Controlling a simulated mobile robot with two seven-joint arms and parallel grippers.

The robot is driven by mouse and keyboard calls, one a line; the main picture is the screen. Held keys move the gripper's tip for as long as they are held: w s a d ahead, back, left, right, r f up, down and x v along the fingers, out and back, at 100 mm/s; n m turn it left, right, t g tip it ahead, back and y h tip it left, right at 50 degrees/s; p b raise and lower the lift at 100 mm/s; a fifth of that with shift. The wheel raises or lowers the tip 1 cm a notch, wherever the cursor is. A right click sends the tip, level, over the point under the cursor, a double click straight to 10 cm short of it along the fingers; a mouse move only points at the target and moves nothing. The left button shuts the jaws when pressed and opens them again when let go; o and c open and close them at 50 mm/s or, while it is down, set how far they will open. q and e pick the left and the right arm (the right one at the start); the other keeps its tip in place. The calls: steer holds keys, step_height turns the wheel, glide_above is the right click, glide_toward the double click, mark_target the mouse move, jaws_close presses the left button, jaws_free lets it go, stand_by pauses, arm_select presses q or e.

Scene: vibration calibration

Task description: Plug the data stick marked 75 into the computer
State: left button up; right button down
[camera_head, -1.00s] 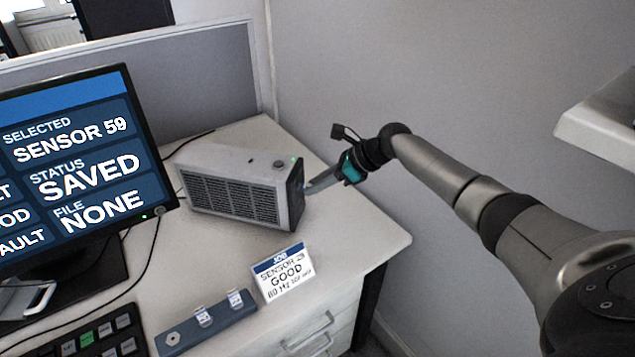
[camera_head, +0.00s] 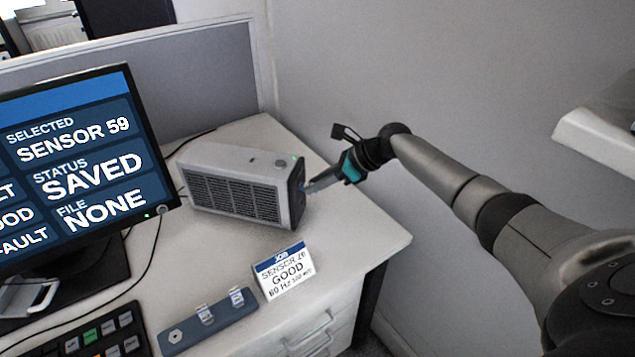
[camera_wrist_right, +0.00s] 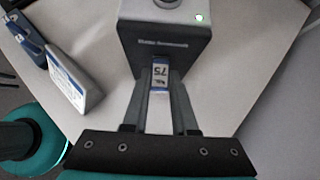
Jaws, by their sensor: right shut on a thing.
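The computer (camera_head: 235,185) is a grey box with a grille, standing on the desk; its narrow end also shows in the right wrist view (camera_wrist_right: 195,58). My right gripper (camera_head: 312,186) is at that end, coming from the right. In the right wrist view its fingers (camera_wrist_right: 160,92) are shut on a white and blue data stick (camera_wrist_right: 159,78) marked 75. The stick's far end meets the computer's end face, below a slot-like mark; how deep it sits I cannot tell. My left gripper is not in view.
A blue-grey holder (camera_head: 190,338) with two sticks lies at the desk front, beside a job card (camera_head: 284,272). A monitor (camera_head: 80,170) reads sensor 59, saved, file none. A keyboard (camera_head: 100,335) is at lower left. The desk right of the computer is clear.

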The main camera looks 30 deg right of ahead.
steer(key=shift+a+f, duration=0.1)
steer(key=shift+a, duration=0.1)
steer(key=c, duration=0.6)
jaws_free()
steer(key=shift+d, duration=0.1)
steer(key=shift+p, duration=0.3)
